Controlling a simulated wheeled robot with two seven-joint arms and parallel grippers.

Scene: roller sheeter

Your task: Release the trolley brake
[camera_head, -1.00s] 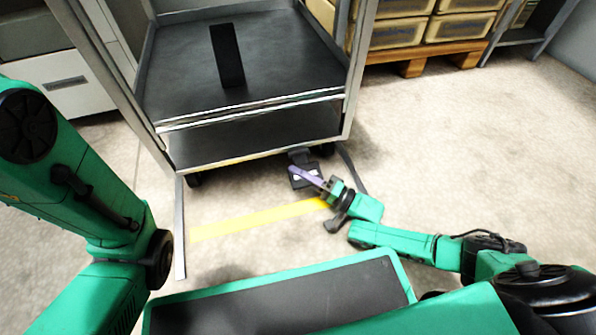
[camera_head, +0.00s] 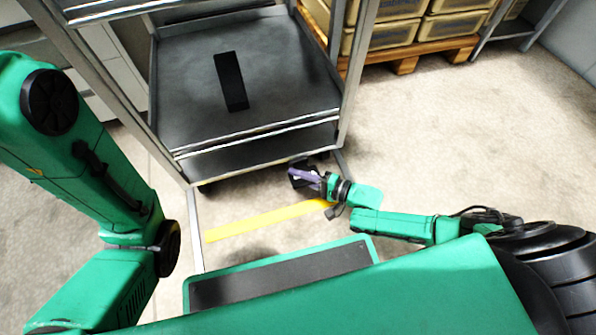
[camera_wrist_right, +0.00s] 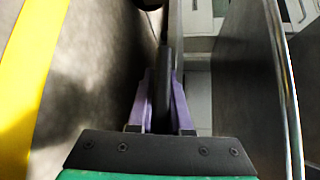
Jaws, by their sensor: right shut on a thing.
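The trolley (camera_head: 180,90) is a grey metal frame with dark shelves, standing ahead of me. Its dark brake pedal (camera_head: 300,163) sits low at the front right, close to the floor. My right gripper (camera_head: 310,178) is at the pedal, with its purple fingers partly hidden against it. In the right wrist view, the two purple fingers (camera_wrist_right: 162,105) are on either side of a narrow dark upright part (camera_wrist_right: 162,75), which looks like the pedal, and are shut on it. My left arm shows at the left, but its gripper is out of view.
A black block (camera_head: 231,82) lies on the trolley's shelf. A yellow floor stripe (camera_head: 265,220) runs in front of the trolley. Beige bins (camera_head: 390,50) on a wooden pallet (camera_head: 420,55) stand behind at the right. The floor at the right is clear.

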